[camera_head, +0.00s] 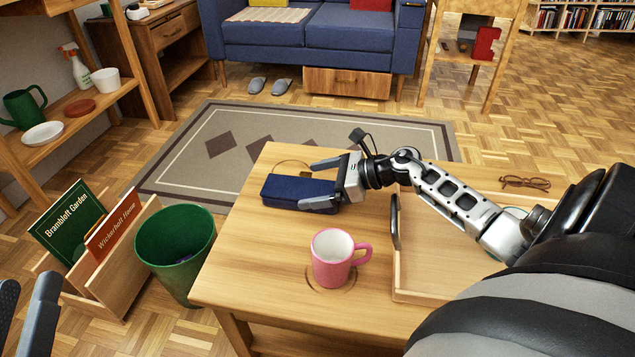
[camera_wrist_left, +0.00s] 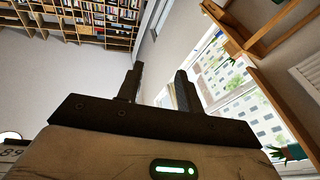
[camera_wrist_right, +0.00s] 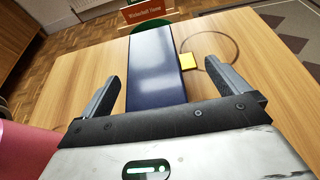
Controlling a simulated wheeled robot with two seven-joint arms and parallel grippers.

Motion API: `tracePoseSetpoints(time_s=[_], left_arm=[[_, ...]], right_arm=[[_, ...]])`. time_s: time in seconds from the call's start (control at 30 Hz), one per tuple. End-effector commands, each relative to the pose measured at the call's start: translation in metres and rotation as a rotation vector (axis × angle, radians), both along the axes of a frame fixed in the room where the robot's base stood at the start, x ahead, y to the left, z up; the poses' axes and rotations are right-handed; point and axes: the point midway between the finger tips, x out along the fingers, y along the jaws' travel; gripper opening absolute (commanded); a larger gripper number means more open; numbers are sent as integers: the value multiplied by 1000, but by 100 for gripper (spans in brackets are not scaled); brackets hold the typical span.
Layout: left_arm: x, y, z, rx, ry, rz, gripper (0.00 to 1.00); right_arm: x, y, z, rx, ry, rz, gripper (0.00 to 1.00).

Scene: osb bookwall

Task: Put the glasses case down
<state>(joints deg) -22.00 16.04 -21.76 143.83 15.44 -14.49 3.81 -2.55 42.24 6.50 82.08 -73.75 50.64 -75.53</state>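The dark blue glasses case (camera_head: 285,191) lies on the wooden table (camera_head: 245,270), near its far left corner. My right gripper (camera_head: 318,184) is at the case, with one finger on each side of its right part. In the right wrist view the case (camera_wrist_right: 156,65) runs lengthwise between the open fingers of the right gripper (camera_wrist_right: 168,90), with a visible gap on both sides. My left gripper (camera_head: 28,310) is at the lower left of the head view, away from the table. In the left wrist view its fingers (camera_wrist_left: 157,88) are apart and empty.
A pink mug (camera_head: 332,262) stands in front of the case. A wooden tray (camera_head: 398,282) is to the right, with glasses (camera_head: 525,182) beyond. A small yellow item (camera_wrist_right: 187,62) lies beside the case. A green bin (camera_head: 175,245) stands left of the table.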

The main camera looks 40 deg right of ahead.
Motion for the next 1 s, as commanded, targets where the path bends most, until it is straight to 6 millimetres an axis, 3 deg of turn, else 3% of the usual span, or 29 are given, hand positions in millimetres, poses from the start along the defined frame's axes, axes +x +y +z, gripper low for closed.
tracePoseSetpoints(time_s=[0.23,0.6,0.8,1.0], left_arm=[[0,-1,3,-7,19,-7,36],[-21,-8,-41,-105,394,-54,36],[-23,-8,-47,-68,427,-45,36],[-22,-7,-50,-44,426,-36,36]], right_arm=[[0,0,5,0,0,0,100],[-54,-43,33,-2,5,-2,100],[-77,-62,45,-1,2,-1,100],[-86,-69,49,-1,-1,0,100]])
